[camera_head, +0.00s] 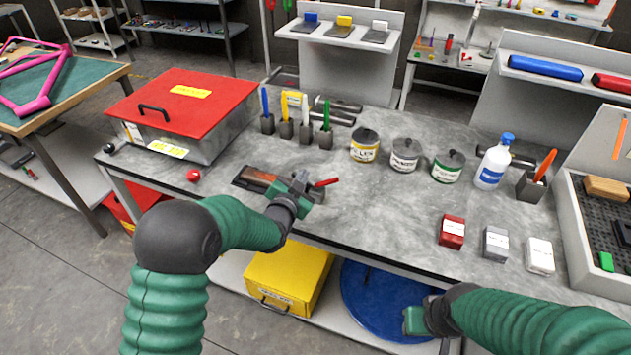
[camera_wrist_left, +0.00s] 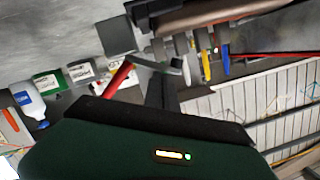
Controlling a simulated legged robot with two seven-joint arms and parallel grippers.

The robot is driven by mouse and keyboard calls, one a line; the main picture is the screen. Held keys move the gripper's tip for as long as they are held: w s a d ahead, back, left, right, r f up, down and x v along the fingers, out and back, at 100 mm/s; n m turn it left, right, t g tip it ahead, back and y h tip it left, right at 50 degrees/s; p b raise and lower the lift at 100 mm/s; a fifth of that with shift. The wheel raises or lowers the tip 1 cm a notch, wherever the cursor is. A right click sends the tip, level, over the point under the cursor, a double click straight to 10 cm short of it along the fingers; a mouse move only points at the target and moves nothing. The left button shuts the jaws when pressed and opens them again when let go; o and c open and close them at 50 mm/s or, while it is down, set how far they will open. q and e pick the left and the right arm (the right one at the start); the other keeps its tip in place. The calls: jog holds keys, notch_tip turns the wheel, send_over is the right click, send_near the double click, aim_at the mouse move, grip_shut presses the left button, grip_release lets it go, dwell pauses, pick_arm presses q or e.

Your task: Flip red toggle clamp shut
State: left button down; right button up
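The toggle clamp's red handle (camera_head: 326,183) sticks out to the right of my left gripper, low over the grey bench. In the left wrist view the red handle (camera_wrist_left: 118,78) slants beside a grey metal part, just past the dark fingers. My left gripper (camera_head: 298,186) is at the clamp and covers most of its body. I cannot tell whether its fingers touch the handle or how far apart they are. A dark fixture plate (camera_head: 246,180) with a brownish piece lies left of the gripper. My right gripper (camera_head: 414,320) hangs at the bench's front edge, away from the clamp; its fingers are unclear.
A red-lidded box (camera_head: 185,100) stands at the left of the bench. A red ball knob (camera_head: 193,175) is near the front edge. Tool holders (camera_head: 285,130), cans (camera_head: 405,155) and a bottle (camera_head: 493,163) stand behind. Small boxes (camera_head: 452,231) sit at right. The bench middle is clear.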

pick_arm(q)
jog(key=shift+w+a+f+n+b, duration=0.1)
jog(key=shift+a+f+n+b, duration=0.3)
jog(key=shift+n, duration=0.3)
jog(key=shift+w+a+f+n+g+h+b, duration=0.1)
jog(key=shift+a+f+n+g+h+b, duration=0.2)
jog(key=shift+n, duration=0.3)
jog(key=shift+w+a+f+n+g+h+b, duration=0.15)
jog(key=shift+a+f+n+h, duration=0.1)
jog(key=shift+n+h, duration=0.25)
jog(key=shift+f, duration=0.15)
pick_arm(e)
jog(key=shift+s+x, duration=0.25)
jog(key=shift+x, duration=0.9)
pick_arm(q)
jog(key=shift+s+f, duration=0.1)
jog(key=shift+f, duration=0.05)
pick_arm(e)
jog(key=shift+f, duration=0.2)
